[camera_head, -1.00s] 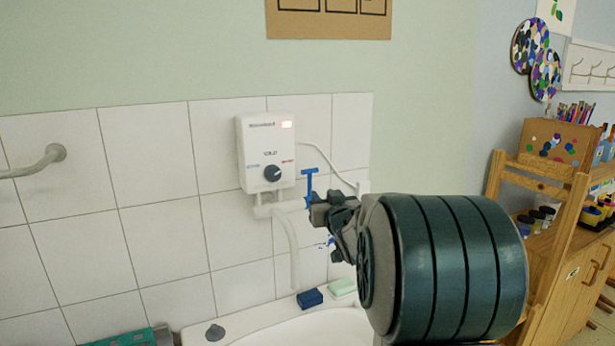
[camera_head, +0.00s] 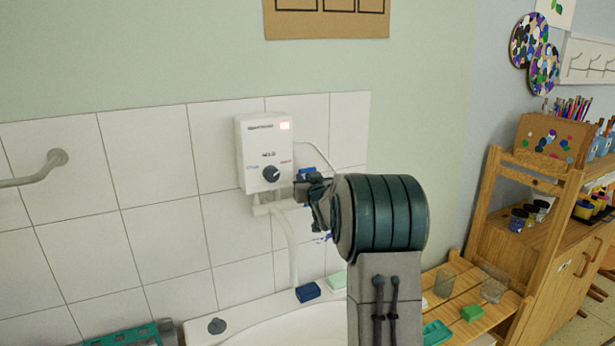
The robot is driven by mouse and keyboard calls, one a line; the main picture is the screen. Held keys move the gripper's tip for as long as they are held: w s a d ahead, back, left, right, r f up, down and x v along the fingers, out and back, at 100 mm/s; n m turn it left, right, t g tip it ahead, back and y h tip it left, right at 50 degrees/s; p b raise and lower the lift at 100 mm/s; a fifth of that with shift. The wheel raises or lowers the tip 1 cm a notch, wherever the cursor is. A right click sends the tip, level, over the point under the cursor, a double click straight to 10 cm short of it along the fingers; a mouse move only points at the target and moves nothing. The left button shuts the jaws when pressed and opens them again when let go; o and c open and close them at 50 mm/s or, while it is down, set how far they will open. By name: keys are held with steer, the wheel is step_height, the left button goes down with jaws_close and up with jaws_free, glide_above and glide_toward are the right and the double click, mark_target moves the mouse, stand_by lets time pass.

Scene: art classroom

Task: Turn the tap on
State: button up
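A white water heater box (camera_head: 265,148) with a dark dial (camera_head: 271,174) hangs on the tiled wall above a white basin (camera_head: 300,331). A white spout (camera_head: 288,245) runs down from under the box toward the basin. A blue tap handle (camera_head: 306,174) shows just right of the box, mostly hidden behind my gripper. My gripper (camera_head: 301,190) is at the handle, beside the box's lower right corner. Its fingers point left and away, and my wrist hides most of them. I cannot tell whether they touch or hold the handle.
A blue soap block (camera_head: 308,292) and a pale green one (camera_head: 338,281) lie on the basin's back rim. A grey rail (camera_head: 35,171) is on the left wall. A wooden shelf unit (camera_head: 510,215) with glasses and paint pots stands at right.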

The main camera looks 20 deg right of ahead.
jaws_close()
steer(key=shift+f, duration=0.1)
steer(key=b, duration=0.2)
steer(key=shift+s+f+b, duration=0.1)
steer(key=shift+f+b, duration=0.1)
steer(key=shift+b, duration=0.15)
steer(key=shift+t+b, duration=0.4)
steer(key=shift+b, duration=0.15)
steer(key=s+t+b, duration=0.1)
steer(key=t+b, duration=0.1)
steer(key=b, duration=0.8)
steer(key=shift+s+f+m+h, duration=0.1)
steer(key=shift+s+m+h, duration=0.25)
steer(key=shift+m+h, duration=0.05)
steer(key=shift+s+r+t+b, duration=0.2)
steer(key=shift+t+b, duration=0.2)
steer(key=shift+b, duration=0.8)
